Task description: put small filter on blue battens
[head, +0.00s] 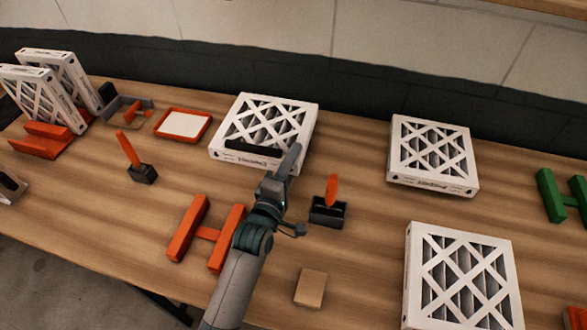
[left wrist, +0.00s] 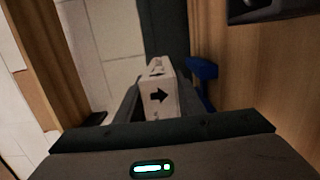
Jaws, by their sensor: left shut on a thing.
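My left gripper (head: 284,160) is shut on a white boxed filter (head: 293,117) with a lattice face, in the back middle of the head view. In the left wrist view, the filter's narrow edge with a black arrow (left wrist: 159,96) is between the fingers. A blue batten (left wrist: 202,72) shows just right of the filter in that view. No blue battens show in the head view; the filter may hide them. I cannot tell whether the filter touches them. My right gripper is not in view.
Two other filters lie at right, one behind (head: 432,153) and one in front (head: 462,285). Orange battens (head: 187,228) stand left of my left arm, green battens (head: 551,194) far right. A dark holder with an orange handle (head: 331,190), a tan block (head: 310,287) and an orange tray (head: 183,124) stand nearby.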

